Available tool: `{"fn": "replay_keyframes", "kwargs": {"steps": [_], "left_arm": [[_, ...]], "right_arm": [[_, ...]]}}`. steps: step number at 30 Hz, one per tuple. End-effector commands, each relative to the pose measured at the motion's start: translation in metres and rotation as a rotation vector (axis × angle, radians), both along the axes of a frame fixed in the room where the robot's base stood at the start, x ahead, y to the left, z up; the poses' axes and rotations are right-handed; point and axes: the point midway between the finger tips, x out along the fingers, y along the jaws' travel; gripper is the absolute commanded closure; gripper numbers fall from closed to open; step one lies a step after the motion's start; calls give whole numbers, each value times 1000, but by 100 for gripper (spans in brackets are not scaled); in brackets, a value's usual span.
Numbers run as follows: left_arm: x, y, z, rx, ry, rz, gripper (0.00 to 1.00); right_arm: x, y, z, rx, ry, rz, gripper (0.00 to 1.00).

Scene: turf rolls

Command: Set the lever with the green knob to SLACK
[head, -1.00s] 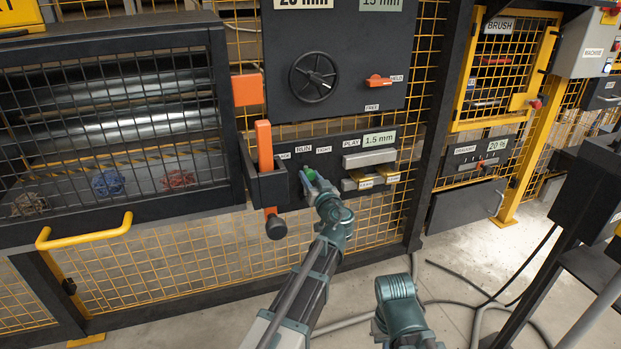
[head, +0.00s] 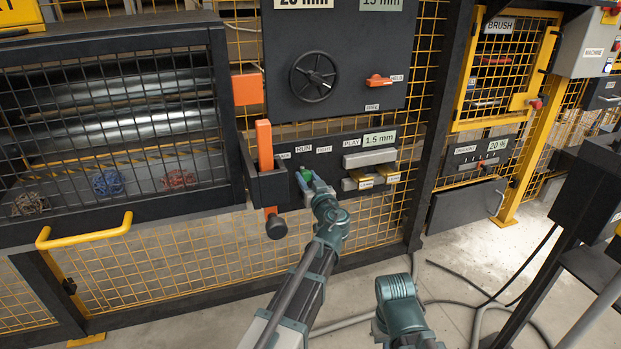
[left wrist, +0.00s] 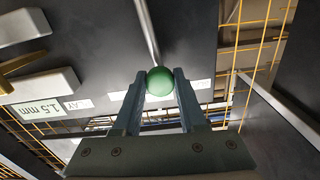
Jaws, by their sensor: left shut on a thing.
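The green knob (head: 306,174) sits on the lever in the dark panel (head: 338,178) below the handwheel. In the left wrist view the knob (left wrist: 160,82) is a green ball on a pale metal rod (left wrist: 147,30). My left gripper (head: 312,183) is shut on it, with one finger on each side of the ball in the left wrist view (left wrist: 158,92). Above the lever are the labels RUN (head: 304,149) and TIGHT (head: 324,150). A label at the left, ending in ACK (head: 285,155), is partly hidden by the orange lever's housing.
An orange lever (head: 264,146) in a dark housing (head: 270,188) stands close left of the knob. Grey blocks (head: 369,157) and the 1.5 mm PLAY display (head: 380,138) are to the right. The handwheel (head: 313,76) is above. Yellow mesh (head: 170,250) lies below.

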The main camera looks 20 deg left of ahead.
Motion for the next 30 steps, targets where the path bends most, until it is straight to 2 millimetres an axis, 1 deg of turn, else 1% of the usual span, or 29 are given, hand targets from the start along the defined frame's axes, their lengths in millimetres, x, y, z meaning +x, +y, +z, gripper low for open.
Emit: {"fn": "replay_keyframes", "kwargs": {"steps": [1,3,9,13,21,22,24,27,30], "left_arm": [[-6,6,-2,-44,-28,1,100],[-11,13,-4,-112,-74,2,100],[-20,27,-10,-254,-171,1,100],[-21,30,-11,-289,-194,1,100],[-22,31,-11,-294,-196,2,100],[-22,31,-11,-294,-196,2,58],[-22,31,-11,-292,-196,2,45],[-21,31,-11,-291,-196,2,29],[-21,30,-11,-291,-195,1,29]], "right_arm": [[0,0,-2,0,0,0,100],[0,0,-4,0,0,0,100],[0,0,-10,0,-1,0,100],[0,0,-11,0,-1,0,100],[0,0,-11,0,-1,0,100],[0,0,-11,0,-1,0,100],[0,0,-11,0,-1,0,100],[0,0,-10,0,-1,0,100],[0,0,-10,0,-1,0,100]]}}
